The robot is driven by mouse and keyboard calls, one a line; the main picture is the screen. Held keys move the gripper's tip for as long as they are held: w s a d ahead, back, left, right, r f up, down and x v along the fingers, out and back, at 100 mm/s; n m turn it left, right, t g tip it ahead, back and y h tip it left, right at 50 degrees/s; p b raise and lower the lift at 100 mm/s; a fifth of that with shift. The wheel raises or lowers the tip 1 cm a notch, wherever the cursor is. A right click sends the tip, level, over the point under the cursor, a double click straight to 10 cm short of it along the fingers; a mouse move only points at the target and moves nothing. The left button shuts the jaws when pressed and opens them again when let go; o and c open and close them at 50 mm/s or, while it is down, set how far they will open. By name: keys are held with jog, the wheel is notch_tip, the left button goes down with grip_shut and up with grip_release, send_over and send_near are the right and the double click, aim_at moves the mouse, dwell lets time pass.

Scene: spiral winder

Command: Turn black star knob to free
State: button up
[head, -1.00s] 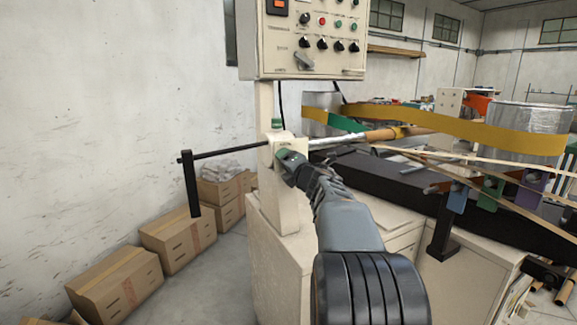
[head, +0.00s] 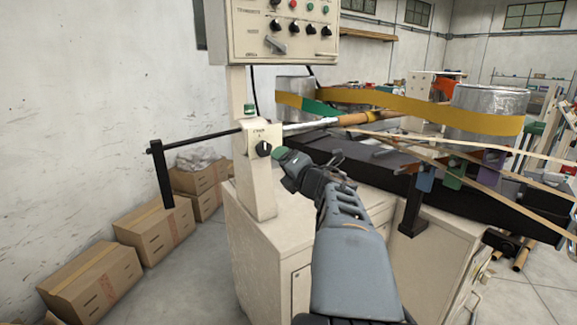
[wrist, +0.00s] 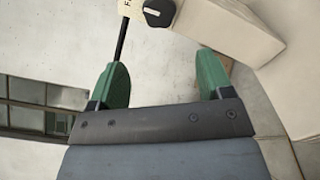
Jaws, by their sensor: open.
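The black knob (head: 264,148) sits on the front face of the cream post (head: 262,190), below a small printed label too small to read in the head view. The knob also shows at the top edge of the wrist view (wrist: 158,13), partly cut off, beside a label starting with "F". My gripper (head: 282,155) is just right of the knob in the head view, apart from it. In the wrist view my gripper (wrist: 164,60) has its two green fingers wide apart with nothing between them. The knob lies beyond the fingertips.
A black crank rod (head: 198,141) with a hanging handle (head: 163,175) extends left from the post. The control panel (head: 283,30) is above. Cardboard boxes (head: 92,281) line the wall. The winder's yellow belt (head: 415,107) and tapes lie right of my arm.

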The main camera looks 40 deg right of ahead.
aim_at(265, 149)
jog(key=shift+s+a, duration=0.1)
jog(key=shift+s, duration=0.55)
jog(key=w+m+p, duration=0.4)
jog(key=m, duration=0.2)
jog(key=w+d+m+p, duration=0.1)
jog(key=w+m+p, duration=0.3)
jog(key=m, duration=0.3)
jog(key=w+d+m+p, duration=0.1)
jog(key=w+m+p, duration=0.3)
jog(key=m, duration=0.3)
jog(key=shift+w+d+r+p, duration=0.1)
jog(key=shift+w+p, duration=0.1)
jog(key=shift+w, duration=0.25)
jog(key=shift+w+d+r+p, duration=0.1)
jog(key=shift+w+p, duration=0.05)
jog(key=shift+w, duration=0.3)
